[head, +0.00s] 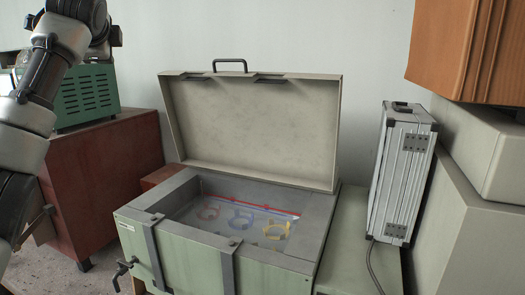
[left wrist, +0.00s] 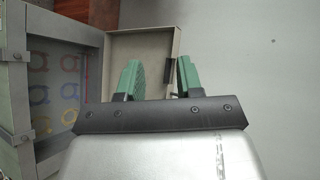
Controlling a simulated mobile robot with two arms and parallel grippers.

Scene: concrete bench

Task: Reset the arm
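My left arm (head: 45,90) is raised at the left edge of the head view, and its gripper is not clearly visible there. In the left wrist view my left gripper (left wrist: 160,76) shows two green fingers standing apart with nothing between them. The open case lid (left wrist: 140,55) appears behind the fingers. My right arm and right gripper are in neither view.
A green case (head: 185,250) stands open, its lid (head: 255,130) upright. Several coloured ring shapes, including a yellow one (head: 276,231), lie inside. A silver case (head: 401,170) stands at right. A green device (head: 88,98) sits on a red cabinet (head: 110,165) at left.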

